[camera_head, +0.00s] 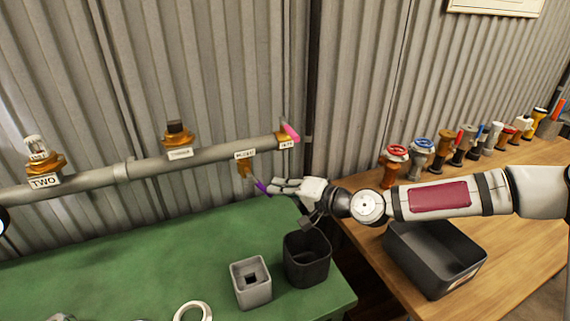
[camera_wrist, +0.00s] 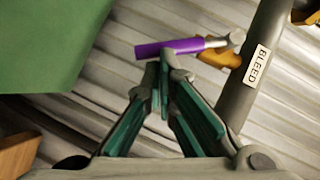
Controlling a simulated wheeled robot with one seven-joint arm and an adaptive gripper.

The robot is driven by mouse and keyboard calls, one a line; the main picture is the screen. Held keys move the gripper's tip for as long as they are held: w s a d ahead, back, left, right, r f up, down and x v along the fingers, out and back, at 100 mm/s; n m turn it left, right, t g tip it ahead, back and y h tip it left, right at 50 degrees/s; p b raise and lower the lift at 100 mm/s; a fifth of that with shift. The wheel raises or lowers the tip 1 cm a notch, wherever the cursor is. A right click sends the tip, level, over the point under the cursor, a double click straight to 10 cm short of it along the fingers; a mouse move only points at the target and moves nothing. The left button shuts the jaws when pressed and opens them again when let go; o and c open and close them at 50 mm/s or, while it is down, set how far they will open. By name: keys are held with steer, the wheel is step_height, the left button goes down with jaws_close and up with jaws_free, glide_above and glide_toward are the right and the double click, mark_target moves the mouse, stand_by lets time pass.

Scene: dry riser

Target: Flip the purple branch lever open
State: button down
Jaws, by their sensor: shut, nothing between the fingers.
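The purple lever (camera_head: 261,187) sits at a brass valve (camera_head: 244,169) hanging below the grey pipe, at the pipe's right part. In the wrist view the purple lever (camera_wrist: 180,47) lies nearly level across the picture, joined at its right end to a grey metal pivot at the brass body (camera_wrist: 220,58). My gripper (camera_head: 274,187) is just right of the lever in the head view. In the wrist view my gripper (camera_wrist: 166,62) is shut and empty, its fingertips meeting at the lever's lower edge. They look close to it or touching; I cannot tell which.
A label reading BLEED (camera_wrist: 256,66) is on the pipe (camera_wrist: 257,45) beside the valve. A pink lever (camera_head: 291,131) is at the pipe's right end. A dark cup (camera_head: 307,258) and a grey square holder (camera_head: 251,282) stand below on the green bench (camera_head: 140,270). Corrugated wall stands behind.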

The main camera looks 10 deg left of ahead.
steer(key=shift+s+a+f+m+y+b, duration=0.2)
steer(key=shift+s+a+f+b, duration=0.2)
steer(key=shift+a+f, duration=0.25)
steer(key=shift+s+a+f+m+y+b, duration=0.1)
steer(key=shift+s+a+f+m+b, duration=0.15)
steer(key=shift+s+a+f, duration=0.35)
steer(key=shift+w+f, duration=0.15)
